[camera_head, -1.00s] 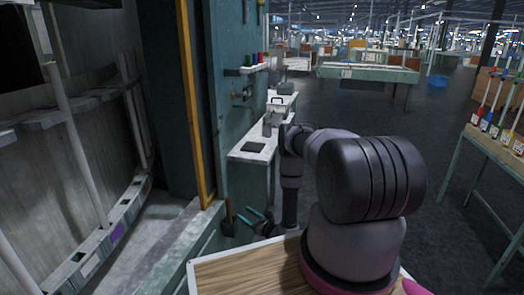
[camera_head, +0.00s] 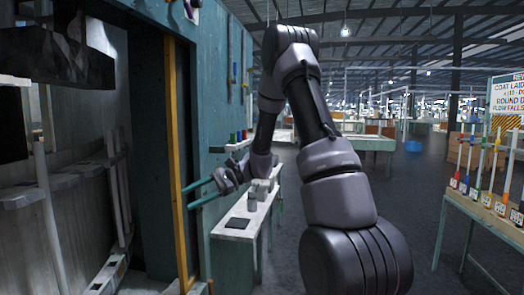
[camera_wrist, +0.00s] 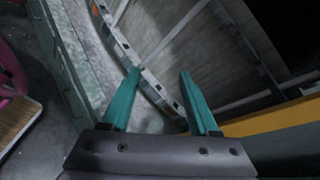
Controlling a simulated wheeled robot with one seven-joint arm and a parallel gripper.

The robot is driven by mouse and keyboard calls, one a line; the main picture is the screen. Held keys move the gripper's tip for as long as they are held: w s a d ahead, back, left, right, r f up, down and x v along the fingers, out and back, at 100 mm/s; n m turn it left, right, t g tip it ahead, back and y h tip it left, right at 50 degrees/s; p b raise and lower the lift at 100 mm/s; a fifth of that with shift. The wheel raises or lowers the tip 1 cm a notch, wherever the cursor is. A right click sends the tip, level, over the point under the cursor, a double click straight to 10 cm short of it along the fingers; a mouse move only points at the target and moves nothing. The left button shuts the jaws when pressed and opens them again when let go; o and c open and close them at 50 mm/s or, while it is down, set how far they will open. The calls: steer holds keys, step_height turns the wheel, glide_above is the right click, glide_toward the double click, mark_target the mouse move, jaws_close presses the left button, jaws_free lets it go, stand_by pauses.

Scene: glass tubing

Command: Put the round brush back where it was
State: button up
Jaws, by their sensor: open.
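I cannot make out a round brush for certain in either view. My gripper (camera_head: 191,194) is open, with its two teal fingers apart and pointing left, in front of the yellow-orange post of the booth in the head view. In the wrist view my gripper (camera_wrist: 158,74) has nothing between its fingers. Beyond the fingers is the booth's grey inside, with pale rods and a slotted rail (camera_wrist: 150,82).
A narrow pale bench (camera_head: 255,215) with a dark square plate and small grey items stands behind my arm. Colored items sit on a small wall shelf (camera_head: 238,143). Several colored-handled tools (camera_head: 470,170) stand on a table at right, below a sign (camera_head: 506,95).

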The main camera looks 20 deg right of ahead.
steer(key=s+d+r+n+t+h, duration=0.3)
steer(key=s+d+r+h, duration=0.3)
steer(key=s, duration=0.5)
steer(key=s+d+r+n+t+h, duration=0.3)
steer(key=s+d+r+h, duration=0.3)
steer(key=s+r, duration=0.5)
steer(key=shift+s+d+n+t, duration=0.3)
steer(key=shift+s+n+t, duration=0.1)
steer(key=shift+s+t, duration=0.25)
steer(key=shift+w, duration=0.1)
